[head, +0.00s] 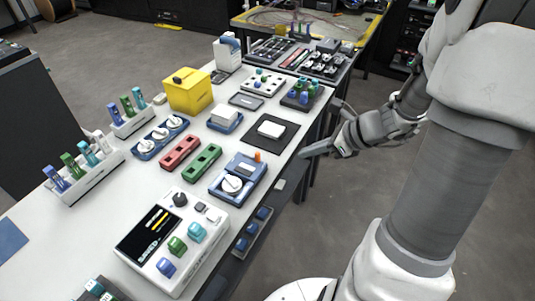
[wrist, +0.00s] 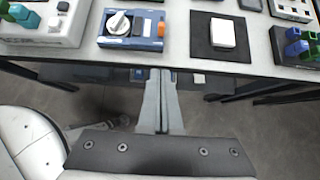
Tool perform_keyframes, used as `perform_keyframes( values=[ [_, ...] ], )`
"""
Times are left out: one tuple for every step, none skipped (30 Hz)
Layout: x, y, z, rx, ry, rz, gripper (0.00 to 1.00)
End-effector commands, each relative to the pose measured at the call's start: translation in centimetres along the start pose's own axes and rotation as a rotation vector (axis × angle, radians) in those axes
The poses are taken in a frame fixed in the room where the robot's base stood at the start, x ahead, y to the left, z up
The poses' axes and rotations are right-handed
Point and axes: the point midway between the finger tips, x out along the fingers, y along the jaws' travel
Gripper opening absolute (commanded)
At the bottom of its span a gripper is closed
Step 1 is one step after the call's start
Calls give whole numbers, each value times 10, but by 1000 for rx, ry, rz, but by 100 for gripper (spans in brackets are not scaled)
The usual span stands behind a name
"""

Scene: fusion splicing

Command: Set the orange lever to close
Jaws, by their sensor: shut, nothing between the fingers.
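The orange lever (head: 257,156) stands up at the back corner of a blue device (head: 216,196) near the table's right edge. The device also carries a white round knob (head: 232,184) and a light panel. In the wrist view the orange lever (wrist: 161,29) is at the right end of the blue device (wrist: 113,43), beside the white knob (wrist: 118,23). My gripper (head: 303,154) is shut and empty, off the table's edge to the right of the device. In the wrist view my gripper (wrist: 160,72) points toward the table edge below the lever, apart from it.
A black mat with a white block (head: 271,129) lies behind the device. A white console (head: 172,241) with coloured buttons stands in front. Green and red (head: 181,152) trays lie to the left. The table's edge (wrist: 75,68) lies between my gripper and the device.

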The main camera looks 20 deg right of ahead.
Motion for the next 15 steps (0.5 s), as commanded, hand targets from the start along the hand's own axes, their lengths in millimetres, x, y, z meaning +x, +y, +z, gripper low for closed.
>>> perform_keyframes(
  values=[
    [0,0,0,0,0,0,0],
    [0,0,0,0,0,0,0],
    [0,0,0,0,0,0,0],
    [0,0,0,-1,0,0,0],
    [0,0,0,-1,0,0,0],
    [0,0,0,-1,0,0,0],
    [1,0,0,-1,0,1,0],
    [2,0,0,-1,0,1,0],
    [4,0,-1,-1,0,2,0],
    [6,0,-1,-2,0,2,0],
    [10,0,-1,-2,0,3,0],
    [15,1,-2,-2,0,3,0],
    [20,1,-2,-1,0,3,0],
    [25,1,-2,-2,-1,5,0],
    [33,1,-3,-2,0,5,0]
  ],
)
